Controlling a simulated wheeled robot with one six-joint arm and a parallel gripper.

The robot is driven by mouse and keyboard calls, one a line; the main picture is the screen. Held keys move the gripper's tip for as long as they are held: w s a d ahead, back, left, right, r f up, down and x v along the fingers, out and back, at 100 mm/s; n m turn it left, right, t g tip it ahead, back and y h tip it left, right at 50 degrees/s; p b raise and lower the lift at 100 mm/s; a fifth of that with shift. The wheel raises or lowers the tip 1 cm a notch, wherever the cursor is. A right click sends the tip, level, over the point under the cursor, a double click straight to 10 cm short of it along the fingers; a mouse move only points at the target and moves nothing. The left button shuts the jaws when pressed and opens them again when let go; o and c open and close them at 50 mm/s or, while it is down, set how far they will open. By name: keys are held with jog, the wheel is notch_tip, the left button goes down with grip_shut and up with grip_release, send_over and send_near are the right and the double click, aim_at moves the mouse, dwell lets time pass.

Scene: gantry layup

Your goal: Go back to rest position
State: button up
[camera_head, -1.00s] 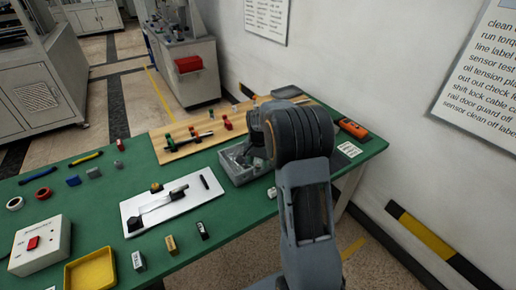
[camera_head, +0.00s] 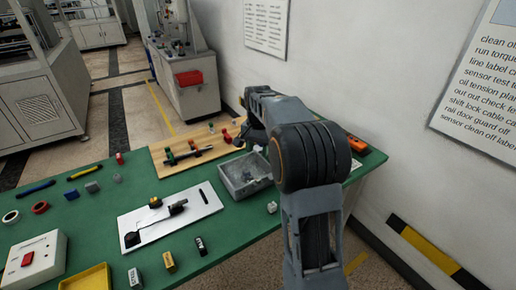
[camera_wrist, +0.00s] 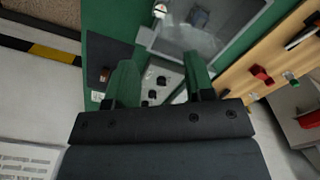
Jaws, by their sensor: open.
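My gripper (camera_wrist: 161,78) is open in the wrist view, its two green fingers apart with nothing held between them. Past the fingertips lie the green table top and a grey piece with black knobs (camera_wrist: 163,92). In the head view my arm reaches over the right part of the green table (camera_head: 232,232), and its end is near the back right, partly hidden by the arm. The grey tray (camera_head: 228,184) stands just left of my arm.
A wooden board (camera_head: 160,167) with tools and red parts lies behind the tray. A white plate (camera_head: 133,218) with a black-ended tool lies left of it. A switch box (camera_head: 45,245) and yellow tray (camera_head: 85,279) are front left. An orange device (camera_head: 357,145) and wall are right.

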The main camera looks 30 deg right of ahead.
dwell(0.4)
jog(key=s+a+n+t, duration=0.1)
jog(key=s+a+n, duration=0.4)
jog(key=s, duration=0.6)
jog(key=s+a+f+n+t, duration=0.1)
jog(key=s+a+n, duration=0.3)
jog(key=s, duration=0.7)
jog(key=shift+a+f+n+t, duration=0.25)
jog(key=shift+a+n+t, duration=0.15)
jog(key=shift+a+t, duration=0.55)
jog(key=shift+a, duration=0.15)
